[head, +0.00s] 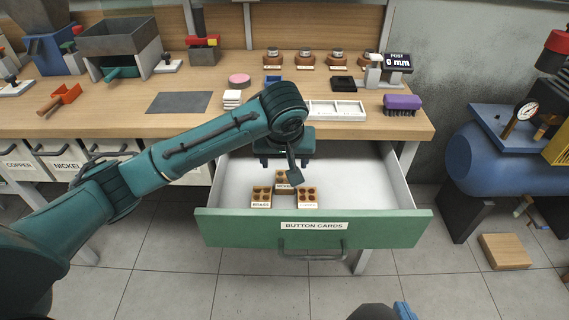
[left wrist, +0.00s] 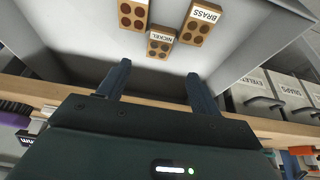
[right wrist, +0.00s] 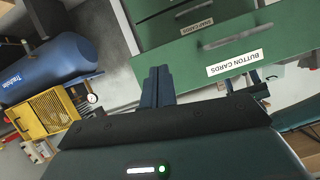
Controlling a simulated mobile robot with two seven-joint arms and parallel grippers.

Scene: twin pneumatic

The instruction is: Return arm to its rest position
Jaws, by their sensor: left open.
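My left gripper (head: 285,163) is open and empty above the open green drawer (head: 225,228) labelled BUTTON CARDS. Its two spread fingers also show in the left wrist view (left wrist: 160,85), with nothing between them. Inside the drawer lie a card labelled BRASS (head: 261,192), a card labelled NICKEL (head: 284,176) and a third card (head: 307,193) whose label I cannot read. The left arm reaches across the front of the bench. My right gripper (right wrist: 158,85) is shut and empty in the right wrist view, its fingers together, in front of the drawer fronts.
A blue compressor (head: 500,145) stands right. A wooden block (head: 505,251) lies on the floor.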

